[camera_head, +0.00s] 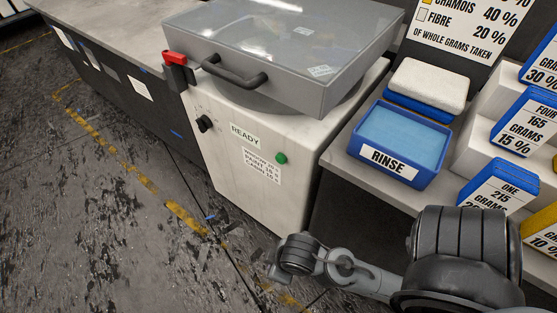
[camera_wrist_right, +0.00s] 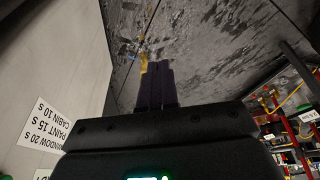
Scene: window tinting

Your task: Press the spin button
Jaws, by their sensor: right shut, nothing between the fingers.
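The white spin machine (camera_head: 250,198) stands in the middle of the head view, its grey lid (camera_head: 290,45) down. In the right wrist view, the machine's front (camera_wrist_right: 45,60) is at the left, upside down, with a bit of green (camera_wrist_right: 5,177) at the lower left edge. My right gripper (camera_wrist_right: 157,70) is shut and empty, beside that front and apart from it. In the head view my right arm is low right; its fingertips are not clear. My left gripper is out of view.
A black knob (camera_head: 205,123) and a red-topped latch (camera_head: 176,58) are on the machine's left. Open floor (camera_head: 110,210) lies in front of the machine.

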